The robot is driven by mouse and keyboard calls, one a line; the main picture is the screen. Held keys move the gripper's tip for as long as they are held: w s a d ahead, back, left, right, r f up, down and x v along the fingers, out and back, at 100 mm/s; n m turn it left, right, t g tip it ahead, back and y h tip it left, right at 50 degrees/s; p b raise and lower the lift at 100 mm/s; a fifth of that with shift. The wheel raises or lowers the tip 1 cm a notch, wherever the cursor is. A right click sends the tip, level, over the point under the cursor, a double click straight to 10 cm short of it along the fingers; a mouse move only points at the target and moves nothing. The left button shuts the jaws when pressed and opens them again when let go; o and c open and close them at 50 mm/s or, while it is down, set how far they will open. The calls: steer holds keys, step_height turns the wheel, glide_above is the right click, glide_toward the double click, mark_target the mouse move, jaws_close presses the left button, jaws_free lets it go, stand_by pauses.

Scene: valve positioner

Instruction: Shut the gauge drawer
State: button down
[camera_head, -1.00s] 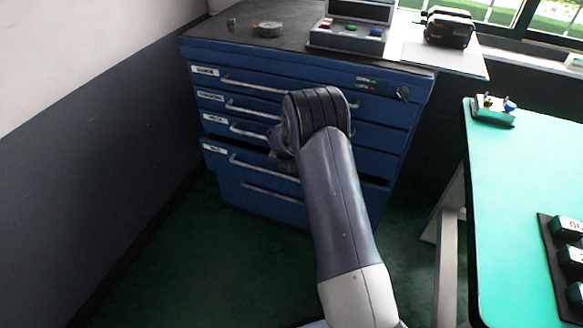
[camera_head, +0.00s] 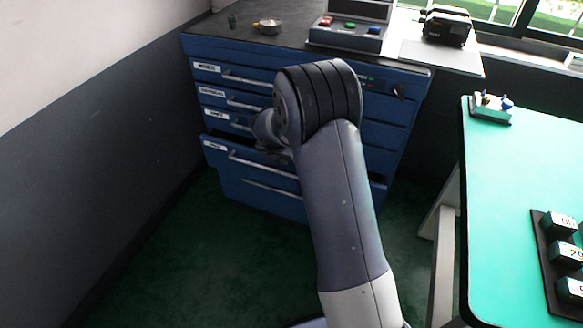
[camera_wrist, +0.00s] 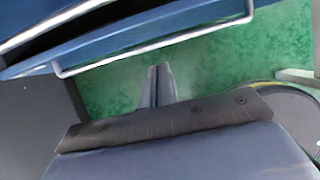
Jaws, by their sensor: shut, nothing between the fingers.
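The blue cabinet (camera_head: 200,60) has several stacked drawers with pale handles. A lower drawer (camera_head: 226,175) stands partly open, with a dark gap above its front. Its label is too blurred to read, so I cannot confirm that it is the gauge drawer. In the wrist view, a blue drawer front with a long pale handle (camera_wrist: 150,50) crosses the top. My gripper (camera_wrist: 160,70) is shut and empty, its fingertips appearing just below that handle in the picture, apparently apart from it. In the head view my arm hides the gripper and part of the drawers.
A green-topped table (camera_head: 510,180) stands at right, with a black tray of dark blocks (camera_head: 560,255). A grey wall (camera_head: 90,170) lies close on the left. A button box (camera_head: 345,35) stands on the cabinet. Green floor (camera_head: 230,270) is clear in front.

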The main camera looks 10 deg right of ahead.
steer(key=s+d+f+t+h+b, duration=0.3)
steer(key=s+f+t+b, duration=0.1)
steer(key=b, duration=1)
steer(key=b+x, duration=0.3)
steer(key=x, duration=0.6)
steer(key=shift+w+f+b, duration=0.2)
steer(key=shift+w+b, duration=0.1)
steer(key=shift+w, duration=0.05)
steer(key=w+d+p, duration=0.2)
steer(key=w+p, duration=0.1)
steer(key=w+d+p, duration=0.1)
steer(key=shift+w+d+r+p, duration=0.2)
steer(key=shift+w+r+p, duration=0.05)
steer(key=shift+p, duration=0.1)
